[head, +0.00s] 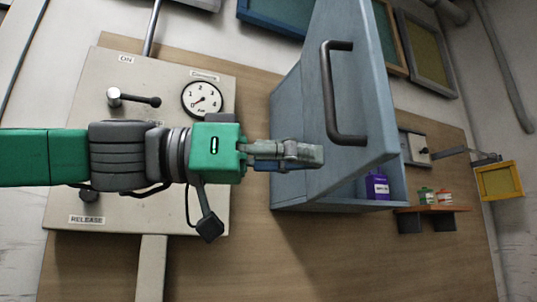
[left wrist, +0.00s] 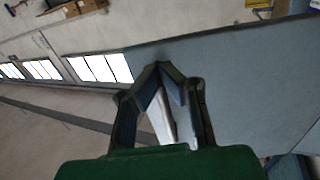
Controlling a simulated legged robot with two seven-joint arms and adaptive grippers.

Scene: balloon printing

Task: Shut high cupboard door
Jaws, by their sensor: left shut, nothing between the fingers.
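The blue-grey cupboard (head: 287,115) is fixed to the wooden wall panel in the head view. Its door (head: 372,60) stands open toward me, with a dark bar handle (head: 328,95) on its face. My left gripper (head: 318,154) is shut and empty, reaching in from the left close to the door's lower left part. I cannot tell whether it touches the door. In the left wrist view the shut fingers (left wrist: 163,70) show in front of a blue-grey panel (left wrist: 235,85), seemingly the door. My right gripper is not in view.
A purple bottle (head: 377,185) stands inside the cupboard. A control panel (head: 85,140) with a lever and gauge (head: 202,98) lies behind my left arm. A small shelf (head: 432,209) with little jars and a yellow frame (head: 499,181) are to the right.

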